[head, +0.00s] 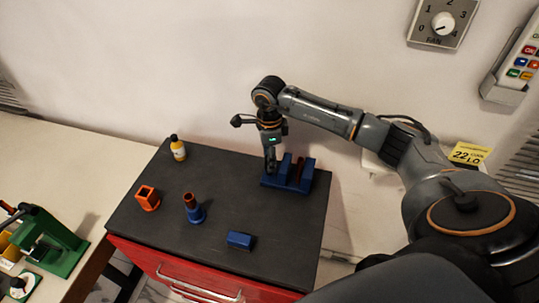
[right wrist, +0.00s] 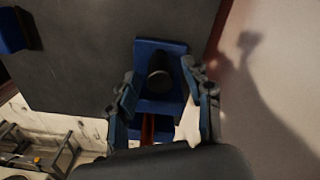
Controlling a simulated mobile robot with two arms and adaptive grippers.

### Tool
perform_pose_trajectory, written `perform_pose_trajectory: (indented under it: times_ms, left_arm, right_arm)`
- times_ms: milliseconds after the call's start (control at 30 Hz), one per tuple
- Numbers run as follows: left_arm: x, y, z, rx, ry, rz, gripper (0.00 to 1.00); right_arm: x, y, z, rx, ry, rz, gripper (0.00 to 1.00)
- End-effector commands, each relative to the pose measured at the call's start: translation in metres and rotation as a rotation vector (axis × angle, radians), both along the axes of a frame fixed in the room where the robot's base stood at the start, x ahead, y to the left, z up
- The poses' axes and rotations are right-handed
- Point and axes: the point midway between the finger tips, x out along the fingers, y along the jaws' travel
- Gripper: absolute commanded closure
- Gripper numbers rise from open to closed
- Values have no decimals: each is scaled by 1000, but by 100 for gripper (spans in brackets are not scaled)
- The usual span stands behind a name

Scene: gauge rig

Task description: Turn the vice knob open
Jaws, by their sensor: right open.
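The blue vice (head: 309,175) stands at the back right of the dark cabinet top, with a reddish-brown piece (head: 298,169) between its two upright blocks. In the right wrist view the vice (right wrist: 148,47) shows a dark round knob (right wrist: 160,79) at its end. My right gripper (head: 270,168) points down at the vice's left end and hides the knob in the head view. In the right wrist view its open fingers (right wrist: 158,73) lie on either side of the knob, with visible gaps. I cannot tell if the fingertips reach down to knob height. My left gripper is not in view.
On the cabinet top (head: 215,258) are a yellow bottle (head: 178,149), an orange square holder (head: 147,198), a blue stand with a brown cylinder (head: 193,208) and a blue block (head: 240,240). The wall is close behind. A green device (head: 50,245) stands on the left counter.

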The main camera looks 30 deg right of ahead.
Motion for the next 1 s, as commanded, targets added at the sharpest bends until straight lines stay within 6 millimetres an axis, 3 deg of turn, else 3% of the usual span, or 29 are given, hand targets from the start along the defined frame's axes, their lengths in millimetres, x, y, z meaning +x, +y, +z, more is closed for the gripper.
perform_pose_trajectory:
  times_ms: [400, 667, 833, 1000]
  left_arm:
    - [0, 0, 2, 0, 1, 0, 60]
    - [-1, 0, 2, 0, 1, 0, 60]
    - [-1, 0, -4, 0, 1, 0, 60]
    - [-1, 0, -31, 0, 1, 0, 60]
  right_arm:
    - [0, 0, -9, 0, 0, 1, 49]
    - [0, 0, -9, 0, 0, 1, 100]
    - [0, 0, -11, -1, -2, 24, 100]
    - [1, -1, -15, -3, -4, 166, 100]
